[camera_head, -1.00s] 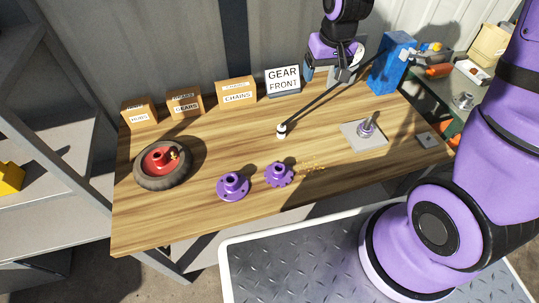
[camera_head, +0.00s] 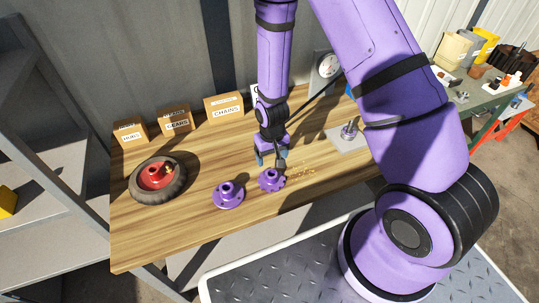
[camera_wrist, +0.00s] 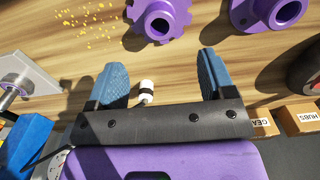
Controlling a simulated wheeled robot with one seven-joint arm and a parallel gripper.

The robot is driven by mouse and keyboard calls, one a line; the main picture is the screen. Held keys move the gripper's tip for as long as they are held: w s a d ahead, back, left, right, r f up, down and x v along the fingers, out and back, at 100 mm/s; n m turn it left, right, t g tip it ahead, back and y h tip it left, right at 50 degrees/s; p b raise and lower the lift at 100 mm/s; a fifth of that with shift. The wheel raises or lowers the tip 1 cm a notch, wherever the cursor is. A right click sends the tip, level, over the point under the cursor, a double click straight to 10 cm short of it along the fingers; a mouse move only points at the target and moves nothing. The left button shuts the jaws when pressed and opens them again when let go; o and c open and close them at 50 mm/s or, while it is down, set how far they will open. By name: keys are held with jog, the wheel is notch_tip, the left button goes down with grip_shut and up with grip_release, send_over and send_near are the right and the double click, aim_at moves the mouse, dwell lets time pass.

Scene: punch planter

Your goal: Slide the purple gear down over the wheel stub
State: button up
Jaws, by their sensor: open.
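The purple toothed gear (camera_head: 270,181) lies flat on the wooden bench, hub upward. In the wrist view the gear (camera_wrist: 177,20) is just beyond the fingertips, not between them. My gripper (camera_head: 270,158) is open and empty, close above and behind the gear; its two blue fingers (camera_wrist: 162,60) are spread wide in the wrist view. A wheel (camera_head: 140,190) with a dark tyre and red centre (camera_head: 157,176) lies at the bench's left; a short stub rises from the red centre. A grey plate (camera_head: 344,146) with an upright metal post (camera_head: 348,132) is at the right, partly hidden by my arm.
A purple flanged hub (camera_head: 229,197) sits left of the gear. Boxes labelled HUBS (camera_head: 131,131), GEARS (camera_head: 174,119) and CHAINS (camera_head: 223,106) line the back. A white-tipped rod (camera_wrist: 146,88) shows near the gripper. Bare wood lies between the wheel and hub.

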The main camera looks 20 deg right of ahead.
aim_at(272, 174)
notch_tip(272, 174, down, 10)
jog(key=shift+f, duration=0.1)
dwell(0.4)
